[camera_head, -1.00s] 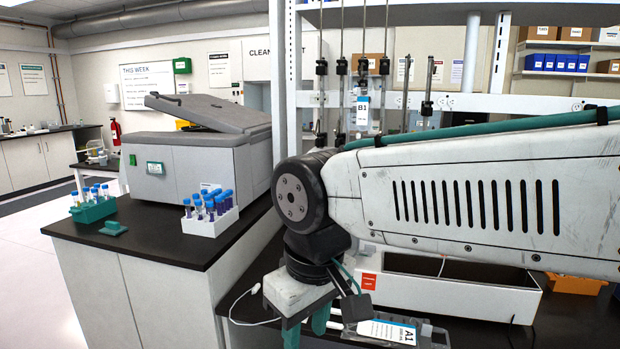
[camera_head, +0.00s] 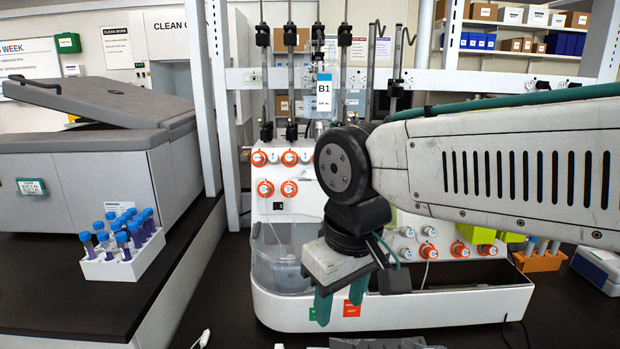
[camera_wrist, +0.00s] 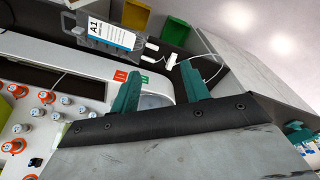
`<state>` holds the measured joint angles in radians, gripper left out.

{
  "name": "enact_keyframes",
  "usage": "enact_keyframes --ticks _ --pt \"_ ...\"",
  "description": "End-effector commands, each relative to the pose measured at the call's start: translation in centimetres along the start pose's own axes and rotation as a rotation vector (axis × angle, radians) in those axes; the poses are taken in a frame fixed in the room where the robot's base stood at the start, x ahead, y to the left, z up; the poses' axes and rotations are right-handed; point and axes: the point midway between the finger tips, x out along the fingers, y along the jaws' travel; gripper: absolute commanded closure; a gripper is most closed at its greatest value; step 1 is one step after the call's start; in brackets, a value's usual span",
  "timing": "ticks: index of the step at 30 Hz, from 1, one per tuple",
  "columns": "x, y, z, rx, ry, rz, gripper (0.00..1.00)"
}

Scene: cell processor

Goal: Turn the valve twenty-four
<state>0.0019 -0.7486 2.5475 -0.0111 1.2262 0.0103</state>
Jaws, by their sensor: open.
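The cell processor (camera_head: 400,309) is a white machine with a front panel of orange-ringed white valves. Valves (camera_head: 265,188) show in a cluster on the left of the panel. More valves (camera_head: 459,249) sit lower right, partly behind my arm. I cannot read which one is number twenty-four. My gripper (camera_head: 338,308) has two teal fingers pointing down in front of the machine, apart and empty. In the wrist view the gripper (camera_wrist: 160,78) also shows spread fingers with nothing between them, and orange-ringed valves (camera_wrist: 46,97) lie at the left, apart from the fingers.
A clear container (camera_head: 282,268) stands at the machine's left end. A B1 bag (camera_head: 324,95) hangs above. A white rack of blue-capped tubes (camera_head: 120,262) stands on the left counter beside a grey box-like device (camera_head: 90,165). An A1 bag (camera_wrist: 108,36) lies on the bench.

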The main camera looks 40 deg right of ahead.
Motion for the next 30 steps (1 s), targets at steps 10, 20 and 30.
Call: enact_keyframes --ticks 10,20,30 --pt "-4.0 3.3 -11.5 0.127 0.036 0.151 0.54" --pt "-5.4 6.9 -26.6 0.273 0.125 0.321 0.54" --pt "-4.5 8.6 -34.7 0.344 0.192 0.402 0.54"
